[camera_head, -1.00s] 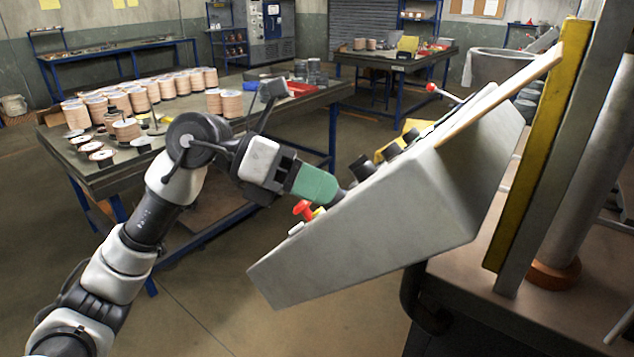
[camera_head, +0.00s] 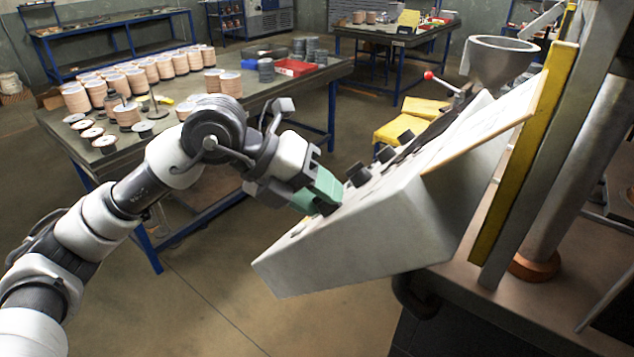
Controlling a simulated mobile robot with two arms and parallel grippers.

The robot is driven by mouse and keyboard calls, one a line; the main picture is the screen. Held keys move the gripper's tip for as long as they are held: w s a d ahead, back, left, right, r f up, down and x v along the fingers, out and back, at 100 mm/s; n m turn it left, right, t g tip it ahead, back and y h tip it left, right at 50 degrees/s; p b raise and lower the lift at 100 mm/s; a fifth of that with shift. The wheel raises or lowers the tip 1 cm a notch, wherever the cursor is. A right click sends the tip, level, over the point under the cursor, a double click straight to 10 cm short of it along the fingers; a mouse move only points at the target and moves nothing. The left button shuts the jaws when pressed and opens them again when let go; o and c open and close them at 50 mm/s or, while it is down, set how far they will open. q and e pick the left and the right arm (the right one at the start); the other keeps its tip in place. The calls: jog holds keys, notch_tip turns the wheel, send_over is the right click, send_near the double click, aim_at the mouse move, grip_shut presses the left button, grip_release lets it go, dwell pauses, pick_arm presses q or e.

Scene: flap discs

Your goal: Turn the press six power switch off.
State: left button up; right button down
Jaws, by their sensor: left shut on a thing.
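The press control box (camera_head: 370,235) is a grey, slanted console at the middle right, seen from its side. Several black knobs stand on its sloping face, one of them (camera_head: 358,173) just beyond my gripper. My left gripper (camera_head: 326,198), with green fingers, is at the lower part of this face. It is shut on a small dark part there, probably a switch knob, mostly hidden by the fingers. I cannot read any labels or the switch's position. My right gripper is not in view.
A yellow and grey press column (camera_head: 525,150) rises right of the box. A red-tipped lever (camera_head: 428,75) sticks up behind it. A table (camera_head: 120,160) with stacked flap discs stands at the left. Open floor lies below the box.

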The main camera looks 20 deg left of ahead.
pick_arm(q)
jog(key=shift+r+n+y+p, duration=0.15)
jog(key=shift+n+y+p, duration=0.25)
jog(key=shift+n, duration=0.3)
jog(key=o, duration=0.6)
